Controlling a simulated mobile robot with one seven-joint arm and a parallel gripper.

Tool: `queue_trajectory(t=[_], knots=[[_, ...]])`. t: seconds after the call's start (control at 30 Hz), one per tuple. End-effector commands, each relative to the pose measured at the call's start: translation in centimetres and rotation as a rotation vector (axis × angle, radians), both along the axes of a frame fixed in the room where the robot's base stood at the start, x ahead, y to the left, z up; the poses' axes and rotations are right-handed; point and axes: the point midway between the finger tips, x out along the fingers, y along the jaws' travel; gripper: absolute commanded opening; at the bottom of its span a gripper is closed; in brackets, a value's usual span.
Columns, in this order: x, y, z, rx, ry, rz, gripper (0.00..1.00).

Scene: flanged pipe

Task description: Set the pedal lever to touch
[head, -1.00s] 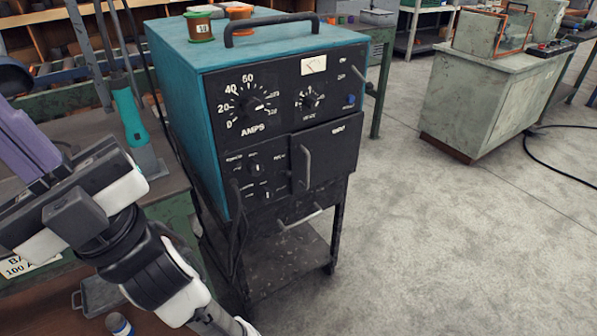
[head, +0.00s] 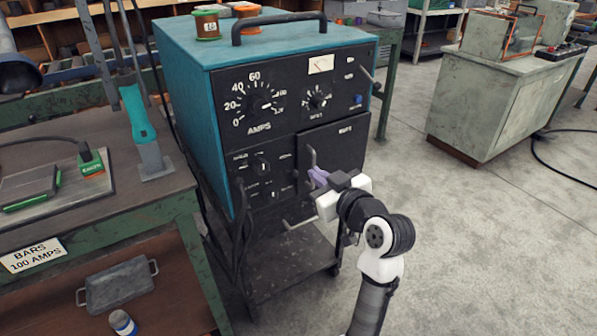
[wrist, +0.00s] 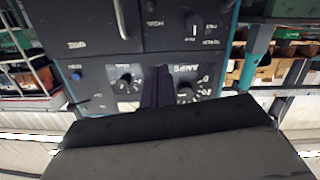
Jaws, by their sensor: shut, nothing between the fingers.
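The teal welding machine (head: 180,95) has a black front panel with dials, small knobs and levers. A grey lever (head: 369,80) sticks out at the panel's upper right edge. The small labels are too blurred to tell which control is the pedal lever or where touch is marked. My gripper (head: 318,178) is shut and empty, its purple fingers in front of the lower panel by the door handle (head: 311,160). I cannot tell whether they touch it. In the upside-down wrist view, my fingers (wrist: 156,87) overlap the panel between the two dials.
The AMPS dial (head: 261,103) and a smaller dial (head: 317,98) are on the upper panel. A blue button (head: 358,99) sits below the grey lever. A workbench (head: 165,190) stands at the left. The floor to the right is clear up to a grey cabinet (head: 490,105).

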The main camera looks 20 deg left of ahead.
Motion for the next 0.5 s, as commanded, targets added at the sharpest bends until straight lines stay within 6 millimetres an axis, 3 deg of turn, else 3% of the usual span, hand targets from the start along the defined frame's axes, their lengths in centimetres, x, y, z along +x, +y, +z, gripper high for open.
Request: queue_trajectory(t=[0.33,0.5], knots=[[-0.03,-0.23,-0.35,-0.008,0.009,0.006,0.0],[0.61,0.62,-0.34,-0.007,0.009,0.007,0.0]])
